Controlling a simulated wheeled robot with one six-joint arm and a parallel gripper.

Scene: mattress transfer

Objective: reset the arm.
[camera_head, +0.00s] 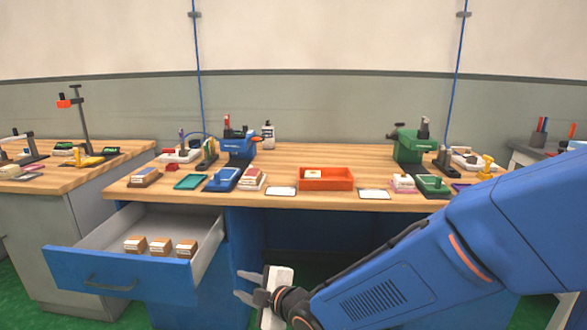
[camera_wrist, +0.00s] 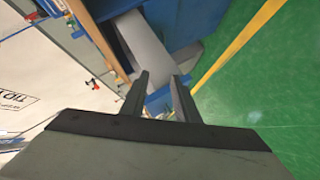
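My blue arm (camera_head: 400,275) reaches in from the right in the head view. My gripper (camera_head: 240,284) is in front of the desk, below the tabletop and to the right of the open drawer. In the wrist view my gripper (camera_wrist: 160,82) shows two fingers standing apart with nothing between them. The wrist view is tilted, with the green floor (camera_wrist: 270,85) on its right side.
The blue drawer (camera_head: 120,275) is pulled out and holds 3 brown-and-white blocks (camera_head: 160,246). The wooden desk (camera_head: 330,195) carries an orange tray (camera_head: 326,184), a blue machine (camera_head: 237,146) and a green machine (camera_head: 410,148). A side bench (camera_head: 50,180) stands left.

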